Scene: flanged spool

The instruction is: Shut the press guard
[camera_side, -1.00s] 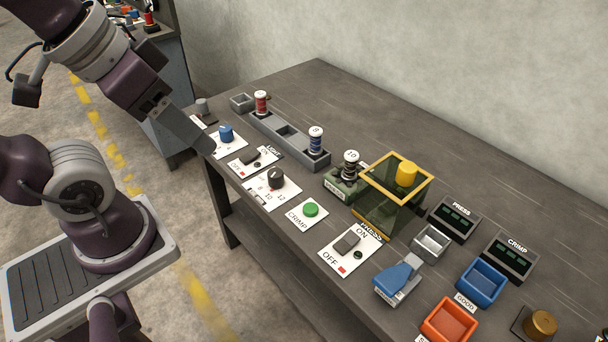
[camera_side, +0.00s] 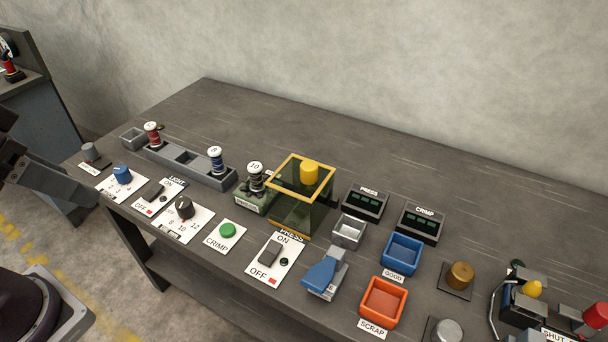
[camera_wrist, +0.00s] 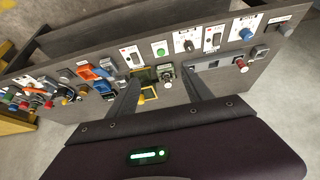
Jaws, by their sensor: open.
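The press guard (camera_side: 272,213) is a see-through dark box with a yellow frame and a yellow knob (camera_side: 310,172) on top, standing mid-bench behind the PRESS switch plate (camera_side: 275,258). In the wrist view, the guard's yellow frame (camera_wrist: 148,93) shows beside the left finger. I cannot tell how far the guard is shut. My gripper (camera_wrist: 163,72) is open and empty in the wrist view, above the bench. In the side view only part of my arm's end shows at the left edge, well apart from the guard.
A spool marked 10 (camera_side: 256,178) stands on a green fixture left of the guard. A grey rack (camera_side: 187,158) with spools lies farther left. The bench's back is clear.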

